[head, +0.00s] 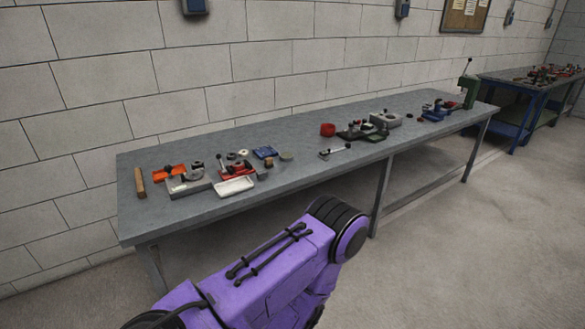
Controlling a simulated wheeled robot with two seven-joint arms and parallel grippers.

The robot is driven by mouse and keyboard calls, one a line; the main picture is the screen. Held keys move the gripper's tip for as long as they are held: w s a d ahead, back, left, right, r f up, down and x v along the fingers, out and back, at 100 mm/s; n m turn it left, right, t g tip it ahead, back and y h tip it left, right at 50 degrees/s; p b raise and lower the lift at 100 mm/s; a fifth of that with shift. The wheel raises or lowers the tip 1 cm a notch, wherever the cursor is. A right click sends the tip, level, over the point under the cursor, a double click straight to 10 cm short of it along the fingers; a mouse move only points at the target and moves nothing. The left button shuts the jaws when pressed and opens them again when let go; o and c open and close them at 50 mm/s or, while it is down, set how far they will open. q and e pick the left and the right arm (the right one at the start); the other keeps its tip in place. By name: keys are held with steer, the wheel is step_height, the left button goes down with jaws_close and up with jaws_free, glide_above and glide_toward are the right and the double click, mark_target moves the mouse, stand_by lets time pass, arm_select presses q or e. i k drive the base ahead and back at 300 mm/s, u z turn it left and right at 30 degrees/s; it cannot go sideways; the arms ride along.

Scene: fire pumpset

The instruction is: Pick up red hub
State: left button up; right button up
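A small red round piece (328,129), which looks like the red hub, stands upright near the back edge of the long grey workbench (290,180), around its middle. It is apart from the dark fixture (360,133) to its right. It is small in view, so its finer shape cannot be told. A purple arm link of mine fills the lower middle of the head view, in front of the bench. Neither of my grippers shows in the view.
On the bench's left part lie an orange tray (170,173), a red fixture (236,171), a white tray (234,186) and a wooden block (140,182). A lever tool (335,151) lies before the red piece. A blue-legged bench (525,105) stands farther right.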

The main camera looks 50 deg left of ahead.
mark_target(236, 166)
steer(key=z, duration=0.1)
steer(key=i, duration=0.8)
steer(key=u, duration=0.55)
steer(key=i, duration=1.05)
steer(key=u, duration=0.6)
